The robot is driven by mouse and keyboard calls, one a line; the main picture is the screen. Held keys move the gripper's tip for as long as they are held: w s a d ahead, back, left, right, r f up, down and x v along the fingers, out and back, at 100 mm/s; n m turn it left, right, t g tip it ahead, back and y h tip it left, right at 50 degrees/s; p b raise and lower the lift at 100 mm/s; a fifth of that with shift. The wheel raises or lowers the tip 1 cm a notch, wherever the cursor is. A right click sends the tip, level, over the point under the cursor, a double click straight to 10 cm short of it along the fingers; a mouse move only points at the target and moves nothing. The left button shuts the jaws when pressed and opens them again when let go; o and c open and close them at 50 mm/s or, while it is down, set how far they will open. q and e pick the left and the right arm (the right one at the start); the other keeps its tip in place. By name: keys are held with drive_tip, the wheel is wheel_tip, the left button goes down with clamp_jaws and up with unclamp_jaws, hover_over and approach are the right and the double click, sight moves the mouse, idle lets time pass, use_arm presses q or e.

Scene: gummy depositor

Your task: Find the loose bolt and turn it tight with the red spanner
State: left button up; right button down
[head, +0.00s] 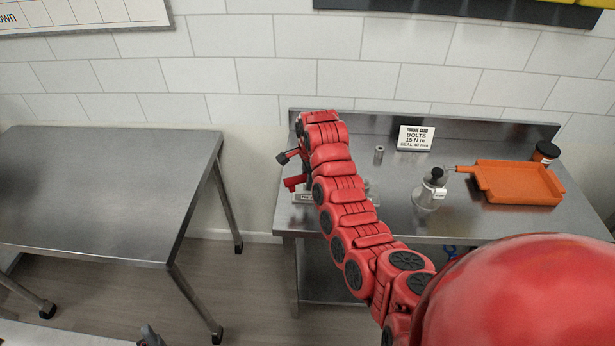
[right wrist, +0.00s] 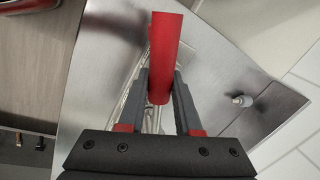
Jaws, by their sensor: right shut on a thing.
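My right gripper (head: 290,171) is at the left end of the steel bench, seen partly behind its own arm. In the right wrist view it (right wrist: 160,98) is shut on a red bar, which I take to be the red spanner (right wrist: 164,50). A red piece of the spanner (head: 294,183) shows beside the gripper in the head view. A pale, shiny fixture (head: 303,198) lies below the gripper, mostly hidden by the arm. I cannot make out any bolt on it. A dark grey tip with red (head: 150,335) at the bottom edge may be my left gripper; its jaws cannot be read.
The steel bench (head: 460,228) bears a small metal cylinder (head: 378,155), a torque card (head: 416,138), a metal canister with black knob (head: 430,190), an orange tray (head: 520,183) and a dark-lidded jar (head: 545,152). A bare steel table (head: 100,190) stands left, across a floor gap.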

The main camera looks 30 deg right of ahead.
drive_tip(key=shift+f, duration=0.25)
drive_tip(key=shift+f+b, duration=0.55)
drive_tip(key=shift+f, duration=0.2)
drive_tip(key=shift+w+d+m, duration=0.15)
drive_tip(key=shift+w+m, duration=0.75)
drive_tip(key=shift+m, duration=0.1)
drive_tip(key=shift+w+d+m+h, duration=0.25)
drive_tip(key=shift+w+m, duration=0.25)
drive_tip(key=shift+m, duration=0.15)
drive_tip(key=shift+w+d+m+h, duration=0.2)
drive_tip(key=shift+w+m, duration=0.25)
drive_tip(key=shift+m, duration=0.2)
drive_tip(key=shift+w+d+r+m, duration=0.15)
drive_tip(key=shift+w+m, duration=0.05)
drive_tip(key=shift+m, duration=0.1)
drive_tip(key=shift+r, duration=0.1)
drive_tip(key=shift+w+r, duration=0.2)
drive_tip(key=shift+r, duration=0.2)
drive_tip(key=shift+s+d+r+p, duration=0.1)
drive_tip(key=shift+r+p, duration=0.5)
drive_tip(key=shift+p, duration=0.05)
